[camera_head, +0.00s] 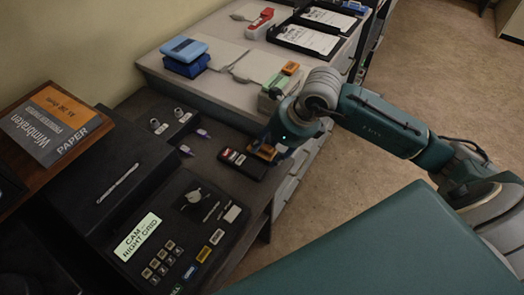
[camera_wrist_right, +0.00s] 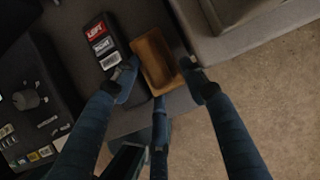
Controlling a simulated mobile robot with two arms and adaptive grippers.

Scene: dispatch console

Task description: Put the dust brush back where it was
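My right gripper (camera_head: 268,148) is low over the desk edge, beside a black box with labels (camera_head: 240,163). In the right wrist view its fingers (camera_wrist_right: 160,72) are spread on either side of a tan, wood-coloured piece with a hollow middle (camera_wrist_right: 154,60). The fingertips are close to its sides; I cannot tell if they touch. In the head view only a bit of this piece shows, under the gripper. I cannot make out whether it is the dust brush or a holder, and no other brush is clearly recognisable. My left gripper is not in view.
A dark console panel (camera_head: 152,252) with keys stands left of the gripper. A raised grey counter (camera_head: 222,47) behind holds blue boxes (camera_head: 185,56), a red stapler-like item (camera_head: 260,22) and black paper trays (camera_head: 305,38). The floor (camera_head: 420,60) to the right is clear.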

